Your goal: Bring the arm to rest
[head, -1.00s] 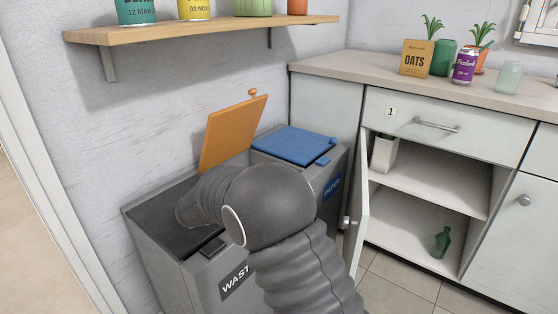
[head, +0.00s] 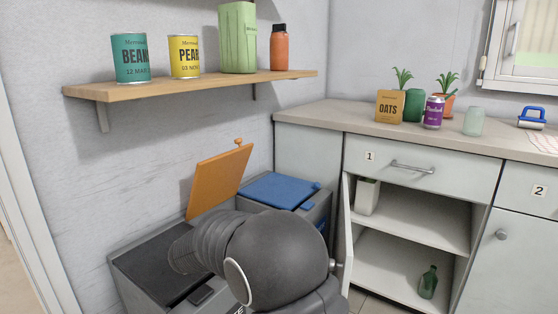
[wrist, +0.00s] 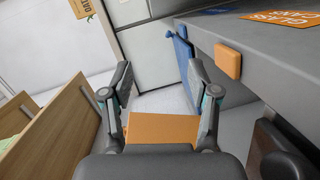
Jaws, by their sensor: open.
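My gripper (wrist: 164,88) is open in the wrist view, its two fingers apart with nothing held between them. An orange panel (wrist: 163,128) shows between and behind the fingers; I cannot tell whether they touch it. In the head view my dark arm reaches over the bins at the lower middle, and the gripper itself is hidden. The orange lid (head: 217,180) stands raised against the wall side. The blue lid (head: 278,190) is down on its bin beside it.
A black-topped bin (head: 160,262) stands at the left. A cupboard door (head: 346,235) is open, with a white pot (head: 367,197) and green bottle (head: 428,283) inside. The wall shelf (head: 200,86) holds cans. The counter (head: 440,133) carries an oats box (head: 390,105) and other items.

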